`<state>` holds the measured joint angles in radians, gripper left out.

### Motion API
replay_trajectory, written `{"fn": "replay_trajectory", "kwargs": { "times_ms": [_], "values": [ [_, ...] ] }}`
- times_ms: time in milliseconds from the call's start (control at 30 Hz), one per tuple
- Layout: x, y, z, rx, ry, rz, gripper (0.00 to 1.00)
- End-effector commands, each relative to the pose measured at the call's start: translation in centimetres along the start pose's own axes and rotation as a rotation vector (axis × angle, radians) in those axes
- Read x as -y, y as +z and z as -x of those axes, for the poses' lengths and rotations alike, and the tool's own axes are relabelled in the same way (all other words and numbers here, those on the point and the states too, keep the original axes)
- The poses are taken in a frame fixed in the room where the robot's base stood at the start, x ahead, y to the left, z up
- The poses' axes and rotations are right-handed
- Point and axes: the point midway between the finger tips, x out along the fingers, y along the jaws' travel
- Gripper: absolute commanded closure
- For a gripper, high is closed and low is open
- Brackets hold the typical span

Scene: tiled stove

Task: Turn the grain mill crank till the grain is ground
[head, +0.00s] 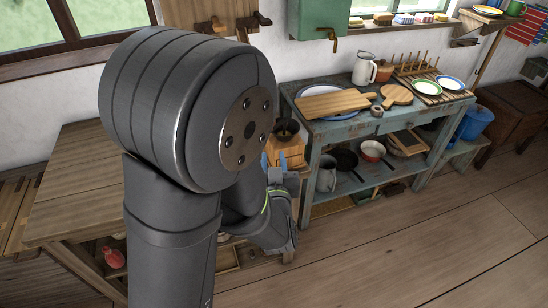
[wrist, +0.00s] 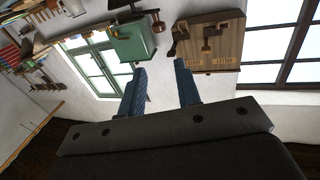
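In the head view, a small wooden box with a dark bowl-like top, which looks like the grain mill (head: 293,148), stands just right of my arm. My arm hides part of it, and I cannot make out its crank or any grain. My gripper (head: 273,161) shows its blue fingertips in front of the box's lower part; whether they touch it is unclear. In the wrist view, my gripper (wrist: 161,90) has its two blue fingers well apart with nothing between them. The mill does not show in the wrist view.
A wooden bench (head: 85,185) stands left of my arm. A blue table (head: 345,127) with boards, jugs and plates stands right. A green wall cabinet (head: 318,18) hangs behind and also shows in the wrist view (wrist: 133,42), beside a wooden wall box (wrist: 212,42). The right floor is clear.

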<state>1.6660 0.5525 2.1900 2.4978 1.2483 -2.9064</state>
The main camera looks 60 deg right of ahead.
Motion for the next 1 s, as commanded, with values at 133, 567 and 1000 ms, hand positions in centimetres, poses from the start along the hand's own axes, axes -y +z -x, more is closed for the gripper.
{"fn": "replay_trajectory", "kwargs": {
  "times_ms": [133,567,1000],
  "values": [
    [-0.9,-0.8,-1.3,-0.030,-0.064,0.001,0.99],
    [-8.4,-2.6,-3.5,0.037,-0.525,0.032,1.00],
    [-9.7,-1.7,-3.8,0.137,-0.631,0.041,1.00]
  ]
}}
